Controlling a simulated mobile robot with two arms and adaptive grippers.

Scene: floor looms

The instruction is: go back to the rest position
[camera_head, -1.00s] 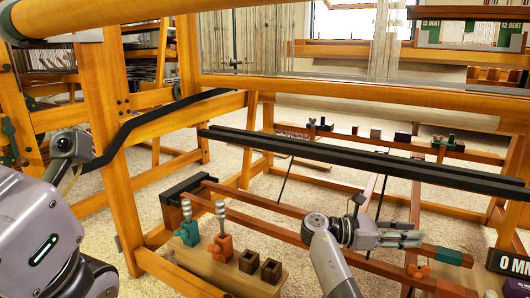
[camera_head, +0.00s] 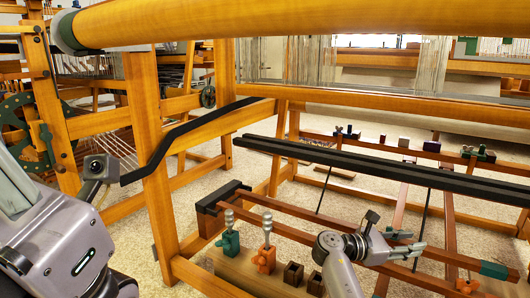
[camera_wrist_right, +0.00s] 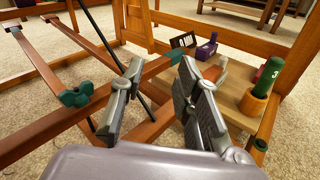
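My right gripper (camera_head: 408,246) is low at the lower right of the head view, in front of the loom's lower wooden rails. In the right wrist view its two grey fingers (camera_wrist_right: 158,100) are spread apart, with nothing held between them. Past the gap there, a wooden rail with a dark green end (camera_wrist_right: 158,68) shows. My left arm's grey links fill the lower left of the head view; I do not see its fingers.
A wooden floor loom (camera_head: 155,150) stands close ahead, with long black bars (camera_head: 370,170) across it. Carpet (camera_head: 125,240) shows between the posts.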

